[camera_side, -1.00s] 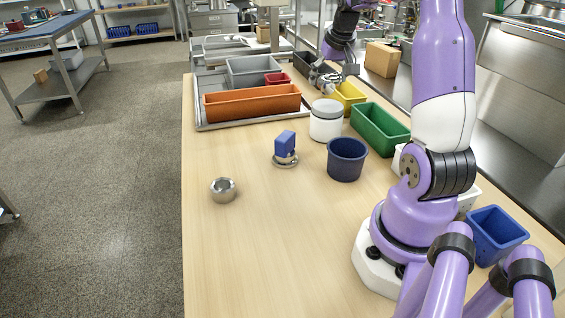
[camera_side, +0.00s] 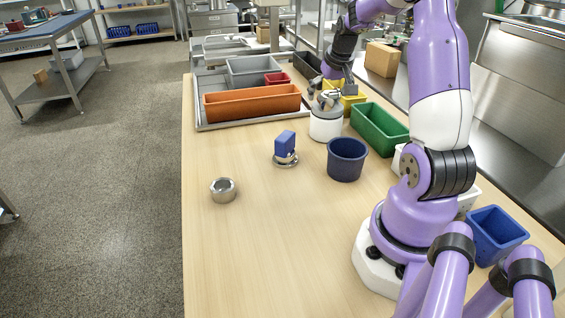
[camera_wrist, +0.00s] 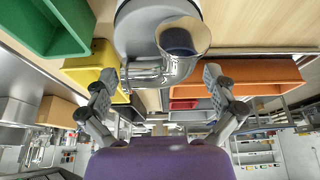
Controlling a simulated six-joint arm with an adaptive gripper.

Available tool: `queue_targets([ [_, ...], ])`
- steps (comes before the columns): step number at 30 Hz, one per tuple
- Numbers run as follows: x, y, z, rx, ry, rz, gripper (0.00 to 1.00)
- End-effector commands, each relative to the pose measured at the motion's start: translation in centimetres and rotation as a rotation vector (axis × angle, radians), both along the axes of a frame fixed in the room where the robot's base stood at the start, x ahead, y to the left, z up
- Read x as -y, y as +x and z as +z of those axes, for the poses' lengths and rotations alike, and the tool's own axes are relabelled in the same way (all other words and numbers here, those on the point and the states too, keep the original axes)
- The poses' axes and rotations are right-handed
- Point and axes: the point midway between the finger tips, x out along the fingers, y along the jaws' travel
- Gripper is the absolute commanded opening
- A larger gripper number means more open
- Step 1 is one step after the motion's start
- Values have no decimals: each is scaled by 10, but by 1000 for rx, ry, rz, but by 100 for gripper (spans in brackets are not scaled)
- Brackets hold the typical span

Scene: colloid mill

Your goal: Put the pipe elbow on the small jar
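The pipe elbow (camera_wrist: 180,62) is shiny metal with an open round end facing the wrist camera. In the side view my gripper (camera_side: 331,97) is at the top of the small jar (camera_side: 326,127), a white jar with a grey lid. The elbow (camera_side: 328,99) shows small there, over the lid. I cannot tell whether it touches the lid. The jar's pale top (camera_wrist: 130,28) shows behind the elbow in the wrist view.
A dark blue pot (camera_side: 346,162) stands close in front of the jar, a green bin (camera_side: 381,132) to its right and a yellow bin (camera_side: 352,99) behind. A blue block on a metal base (camera_side: 285,148) and a metal ring (camera_side: 223,190) stand left.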

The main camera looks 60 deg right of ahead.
Motion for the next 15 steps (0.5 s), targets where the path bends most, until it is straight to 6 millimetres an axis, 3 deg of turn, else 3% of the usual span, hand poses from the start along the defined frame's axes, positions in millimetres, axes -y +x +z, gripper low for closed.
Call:
queue_targets([
  [8,0,0,5,1,-1,0,100],
  [15,-12,-12,49,4,-6,0,100],
])
